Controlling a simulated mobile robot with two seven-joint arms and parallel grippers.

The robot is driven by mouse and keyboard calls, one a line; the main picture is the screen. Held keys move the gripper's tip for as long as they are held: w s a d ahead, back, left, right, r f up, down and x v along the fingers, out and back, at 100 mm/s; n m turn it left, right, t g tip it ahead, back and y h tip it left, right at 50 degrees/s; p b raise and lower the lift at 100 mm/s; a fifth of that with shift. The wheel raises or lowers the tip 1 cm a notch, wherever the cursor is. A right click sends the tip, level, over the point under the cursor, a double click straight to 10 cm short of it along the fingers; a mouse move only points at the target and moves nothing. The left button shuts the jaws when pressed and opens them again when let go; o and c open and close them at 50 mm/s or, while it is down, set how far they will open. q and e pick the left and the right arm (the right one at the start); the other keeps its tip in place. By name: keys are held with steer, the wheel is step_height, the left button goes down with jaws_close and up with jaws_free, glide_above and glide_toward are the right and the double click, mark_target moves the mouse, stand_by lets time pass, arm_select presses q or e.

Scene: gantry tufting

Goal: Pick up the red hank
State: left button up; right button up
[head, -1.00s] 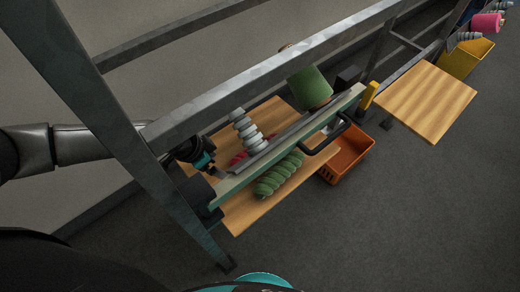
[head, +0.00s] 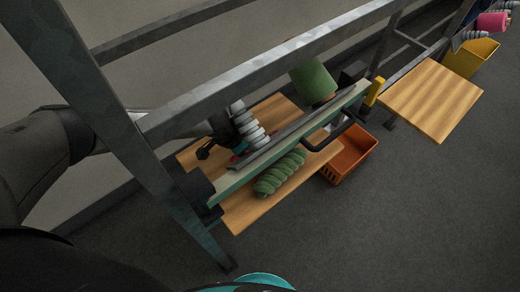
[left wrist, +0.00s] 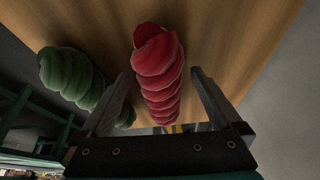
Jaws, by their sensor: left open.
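The red hank (left wrist: 158,75) is a twisted bundle on the wooden board, centred in the left wrist view. My left gripper (left wrist: 159,86) is open, with one finger on each side of the hank; I cannot tell whether they touch it. In the head view my left gripper (head: 224,150) is behind the frame's beam, over the board, and hides nearly all of the red hank. My right gripper is not in view.
A green hank (head: 279,174) lies beside the red one, across a pale green rail (head: 228,182). A white ribbed spool, a green cone (head: 314,83), an orange crate (head: 350,155) and a grey metal beam (head: 275,65) are close by. A second wooden board (head: 432,100) is at right.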

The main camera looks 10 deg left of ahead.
arm_select(q)
steer(key=shift+f, duration=0.15)
steer(key=shift+c, duration=0.3)
steer(key=c, duration=1.4)
steer(key=shift+p, duration=0.3)
steer(key=shift+c, duration=0.2)
